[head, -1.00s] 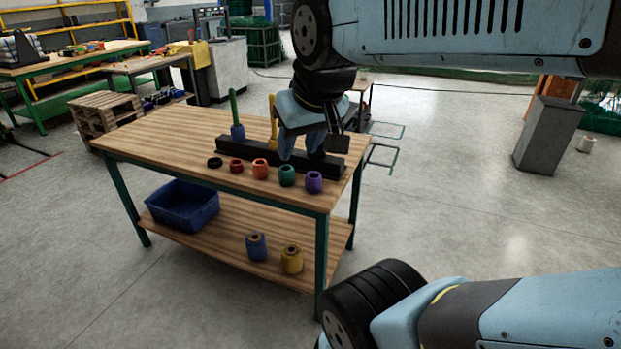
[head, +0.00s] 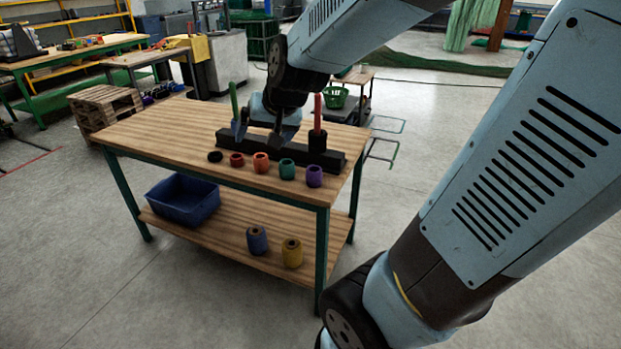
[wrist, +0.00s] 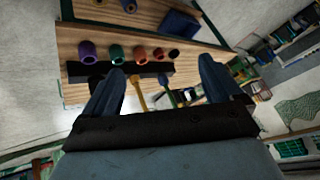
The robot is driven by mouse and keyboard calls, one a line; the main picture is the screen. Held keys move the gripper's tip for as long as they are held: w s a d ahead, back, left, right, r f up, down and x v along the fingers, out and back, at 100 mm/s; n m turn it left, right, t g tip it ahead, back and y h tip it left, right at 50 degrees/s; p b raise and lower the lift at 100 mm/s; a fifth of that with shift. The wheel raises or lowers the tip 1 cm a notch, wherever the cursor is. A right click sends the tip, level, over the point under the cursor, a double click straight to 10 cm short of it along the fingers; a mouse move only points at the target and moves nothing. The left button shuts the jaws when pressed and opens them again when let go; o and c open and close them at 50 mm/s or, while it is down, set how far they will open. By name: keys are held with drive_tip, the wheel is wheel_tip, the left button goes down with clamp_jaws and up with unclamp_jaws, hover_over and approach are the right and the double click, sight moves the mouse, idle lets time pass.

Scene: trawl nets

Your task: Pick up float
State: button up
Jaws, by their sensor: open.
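Several small float-like cylinders stand in a row at the front of the wooden table: red (head: 237,160), orange (head: 261,162), green (head: 287,169) and purple (head: 314,176). Blue (head: 257,240) and yellow (head: 292,253) ones stand on the lower shelf. I cannot tell which one is the float meant. My gripper (head: 258,133) is open, over the black bar behind the row. In the wrist view the open fingers (wrist: 160,88) have a yellow-handled tool (wrist: 138,92) and a green-handled tool (wrist: 166,88) between them in the picture. Nothing is held.
The black bar (head: 270,160) holds upright tools, one green-handled (head: 234,100) and one red-handled (head: 317,108). A black ring (head: 215,156) lies left of the red cylinder. A blue bin (head: 183,201) sits on the lower shelf. The table's left part (head: 150,130) is clear.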

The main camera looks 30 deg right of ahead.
drive_tip(key=w+f+m+h, duration=0.1)
drive_tip(key=w+f+m, duration=0.2)
drive_tip(key=w+f, duration=0.45)
drive_tip(key=m+t+h, duration=0.4)
drive_tip(key=h, duration=1.1)
approach(316, 170)
drive_tip(key=d, duration=0.1)
drive_tip(key=w+d, duration=0.1)
drive_tip(key=d, duration=0.1)
drive_tip(key=shift+w+d+r, duration=0.1)
drive_tip(key=shift+w+d, duration=0.15)
drive_tip(key=shift+d, duration=0.1)
drive_tip(key=shift+w+a+x, duration=0.1)
drive_tip(key=shift+w+x, duration=0.05)
drive_tip(key=shift+x, duration=0.85)
drive_tip(key=shift+w+a+x, duration=0.1)
drive_tip(key=shift+x, duration=0.9)
drive_tip(key=shift+w+a+x, duration=0.1)
drive_tip(key=shift+w+x, duration=0.05)
drive_tip(key=shift+x, duration=0.85)
